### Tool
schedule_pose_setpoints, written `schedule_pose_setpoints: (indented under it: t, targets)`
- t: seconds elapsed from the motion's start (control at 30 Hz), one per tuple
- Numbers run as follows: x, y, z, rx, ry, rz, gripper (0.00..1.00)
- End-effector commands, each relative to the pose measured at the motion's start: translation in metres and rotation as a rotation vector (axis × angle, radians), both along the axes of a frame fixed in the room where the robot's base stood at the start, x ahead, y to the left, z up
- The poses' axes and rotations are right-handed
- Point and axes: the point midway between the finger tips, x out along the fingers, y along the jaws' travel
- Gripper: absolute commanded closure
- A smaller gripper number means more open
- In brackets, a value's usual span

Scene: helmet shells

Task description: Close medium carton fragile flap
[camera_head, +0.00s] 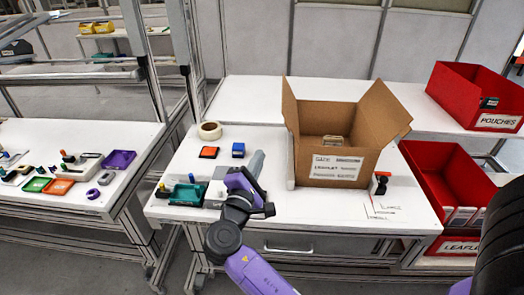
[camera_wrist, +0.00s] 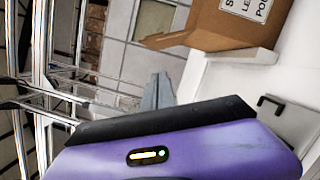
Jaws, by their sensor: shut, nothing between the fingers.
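A brown cardboard carton (camera_head: 331,145) with a white label on its front stands on the white table in the head view. Its left flap and right flap stand up and outward, and its top is open with a small item inside. Which flap is marked fragile cannot be read. The carton (camera_wrist: 222,22) shows sideways at the top of the wrist view, one flap jutting out to the left. My gripper (camera_head: 257,165) is left of the carton, apart from it and low over the table, its grey fingers shut and empty. The fingertips (camera_wrist: 157,92) also show in the wrist view.
Red bins (camera_head: 470,97) stand at the right, one marked pouches. A tape roll (camera_head: 210,130), an orange block (camera_head: 208,152), a blue block (camera_head: 238,149) and a green tray (camera_head: 187,195) lie left of my gripper. A small dark device (camera_head: 379,184) sits by the carton's right front.

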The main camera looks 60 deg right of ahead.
Motion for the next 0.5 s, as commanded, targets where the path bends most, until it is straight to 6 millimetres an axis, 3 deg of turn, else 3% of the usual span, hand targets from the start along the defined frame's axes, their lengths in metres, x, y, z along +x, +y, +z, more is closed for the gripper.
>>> schedule_pose_setpoints:
  t: [0.47, 0.5]
  targets:
    - [0.015, -0.090, 0.013, 0.001, -0.003, -0.001, 1.00]
    - [0.006, -0.090, 0.018, 0.002, -0.001, -0.002, 1.00]
